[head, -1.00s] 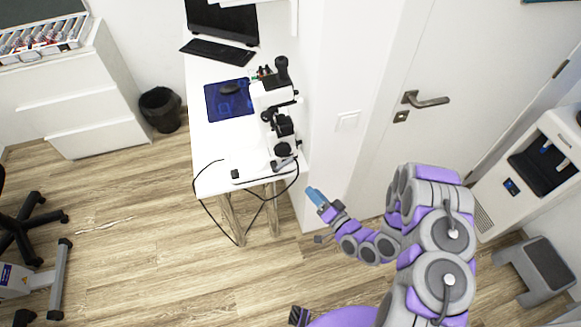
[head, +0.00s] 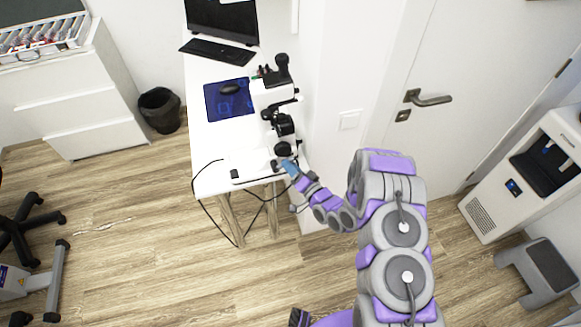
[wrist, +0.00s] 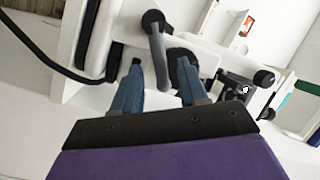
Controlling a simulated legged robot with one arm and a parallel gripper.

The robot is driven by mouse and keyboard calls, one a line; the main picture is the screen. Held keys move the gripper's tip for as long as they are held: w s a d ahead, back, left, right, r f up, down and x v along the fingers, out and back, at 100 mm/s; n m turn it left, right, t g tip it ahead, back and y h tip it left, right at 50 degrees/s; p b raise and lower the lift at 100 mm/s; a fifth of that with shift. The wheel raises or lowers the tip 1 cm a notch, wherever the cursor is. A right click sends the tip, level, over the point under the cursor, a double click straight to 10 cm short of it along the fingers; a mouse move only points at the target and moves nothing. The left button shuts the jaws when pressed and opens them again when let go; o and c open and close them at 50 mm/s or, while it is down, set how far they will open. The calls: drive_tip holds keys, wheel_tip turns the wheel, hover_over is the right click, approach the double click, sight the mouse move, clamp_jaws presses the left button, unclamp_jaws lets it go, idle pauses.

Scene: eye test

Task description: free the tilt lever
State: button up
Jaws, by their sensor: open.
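A white and black instrument (head: 272,96) stands on the white table in the head view. In the wrist view, a grey lever (wrist: 159,52) with a rounded end sticks out from its white body, beside a dark round knob (wrist: 183,66). My gripper (head: 287,165) is at the instrument's low front in the head view and covers part of it. In the wrist view my gripper (wrist: 160,76) is open, with one blue finger on each side of the lever's lower part. I cannot tell whether either finger touches the lever.
The white table (head: 210,150) also bears a blue mat (head: 215,105), a keyboard (head: 217,55) and a monitor. A black cable (head: 204,208) hangs off the table's front edge. A door (head: 470,60) and a water dispenser (head: 480,217) are at right.

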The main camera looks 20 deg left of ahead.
drive_tip(key=shift+w+a, duration=0.3)
clamp_jaws()
idle(0.3)
idle(0.3)
